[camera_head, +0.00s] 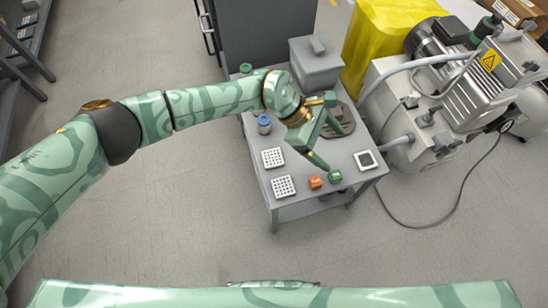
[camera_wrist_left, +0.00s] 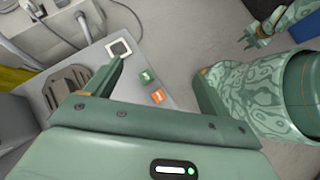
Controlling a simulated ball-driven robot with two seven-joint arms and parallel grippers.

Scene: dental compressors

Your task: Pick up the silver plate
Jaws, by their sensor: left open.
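A small square silver-white plate with a dark centre (camera_head: 367,160) lies flat near the right edge of the grey table; it also shows in the left wrist view (camera_wrist_left: 120,48). Two white plates with rows of holes, one farther (camera_head: 272,158) and one nearer (camera_head: 283,186), lie at the table's left side. I cannot tell for sure which is the silver plate. My left gripper (camera_head: 335,148) is open and empty above the table, left of the dark-centred plate. In the left wrist view, its finger (camera_wrist_left: 118,68) appears near that plate. What looks like my right gripper (camera_wrist_left: 265,28) shows there too, its jaws unclear.
An orange block (camera_head: 315,182) and a green block (camera_head: 336,176) sit at the table's front. A blue-topped jar (camera_head: 264,124), a grooved dark oval piece (camera_head: 343,122) and a grey box (camera_head: 315,65) stand farther back. A compressor (camera_head: 440,115) with hoses stands to the right.

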